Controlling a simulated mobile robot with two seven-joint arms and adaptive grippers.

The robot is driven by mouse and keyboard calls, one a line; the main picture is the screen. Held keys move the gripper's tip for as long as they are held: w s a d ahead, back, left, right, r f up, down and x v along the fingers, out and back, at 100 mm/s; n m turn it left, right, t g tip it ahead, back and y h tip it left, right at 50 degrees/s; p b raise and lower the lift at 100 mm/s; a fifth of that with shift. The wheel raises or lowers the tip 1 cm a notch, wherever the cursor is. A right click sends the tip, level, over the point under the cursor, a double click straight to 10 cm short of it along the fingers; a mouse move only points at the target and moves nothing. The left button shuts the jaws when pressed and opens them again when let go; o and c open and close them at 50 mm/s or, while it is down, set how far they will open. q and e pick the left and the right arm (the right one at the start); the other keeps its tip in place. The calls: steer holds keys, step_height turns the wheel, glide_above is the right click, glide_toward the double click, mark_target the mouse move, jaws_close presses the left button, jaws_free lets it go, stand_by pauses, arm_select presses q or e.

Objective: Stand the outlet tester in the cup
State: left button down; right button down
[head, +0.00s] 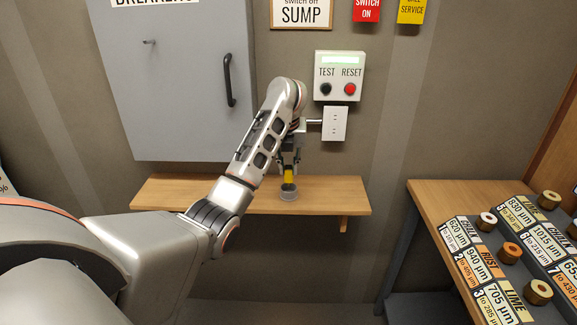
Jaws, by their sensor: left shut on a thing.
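The outlet tester (289,176) is a small yellow piece with a darker lower part. My left gripper (289,168) is shut on it from above and holds it upright over the wooden shelf. The cup (289,195) is small, grey and round, and stands on the shelf directly below the tester. The tester's lower end meets the cup's opening in the picture; I cannot tell how far inside it is. My right gripper is not in view.
The shelf (220,194) is otherwise bare. A bench (440,196) with labelled cards and several spools stands at the right.

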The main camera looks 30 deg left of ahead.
mark_target(289, 173)
arm_select(q)
steer(key=shift+p, duration=0.7)
stand_by(0.6)
steer(key=shift+f+b, duration=0.55)
steer(key=shift+f, duration=0.25)
stand_by(0.3)
steer(key=shift+f+b, duration=0.8)
steer(key=shift+f, duration=0.4)
steer(key=shift+d+p, duration=0.1)
steer(key=shift+p, duration=0.45)
stand_by(1.4)
stand_by(0.5)
steer(key=c, duration=1.8)
jaws_free()
steer(key=shift+r, duration=0.15)
